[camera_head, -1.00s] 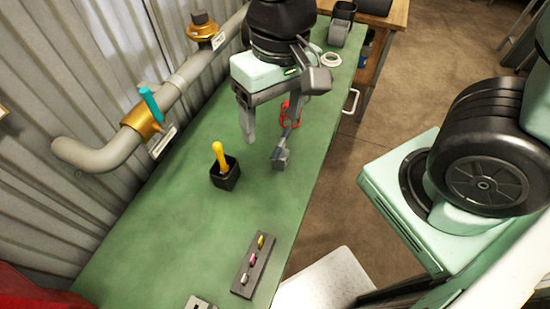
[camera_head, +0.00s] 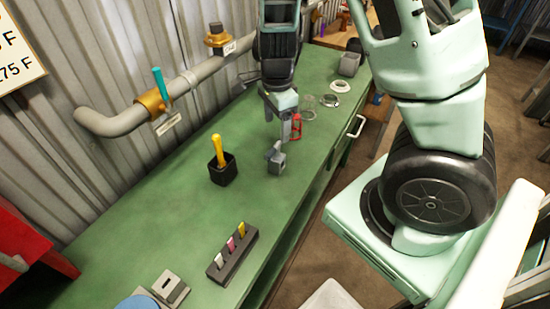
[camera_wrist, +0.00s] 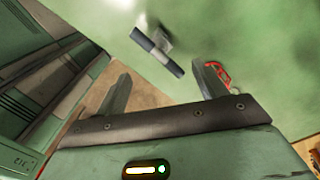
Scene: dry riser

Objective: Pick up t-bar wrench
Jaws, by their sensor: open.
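A small grey tool with a bar and a blocky end, which looks like the t-bar wrench (camera_head: 276,158), is on the green bench. In the wrist view the wrench (camera_wrist: 157,50) shows as a dark bar with a lighter band, beyond the fingertips. My gripper (camera_head: 289,124) is just behind the wrench in the head view, seen nearly edge-on. In the wrist view my gripper (camera_wrist: 164,76) has its fingers wide apart, with nothing between them. Its fingers are not touching the wrench there.
A black cup (camera_head: 222,172) holds a yellow-handled tool (camera_head: 218,148). A red item (camera_head: 296,127) is beside my gripper. A dark rack (camera_head: 232,256) with coloured pegs is at the front of the green bench (camera_head: 150,220). A pipe (camera_head: 110,124) runs along the wall. The left bench middle is clear.

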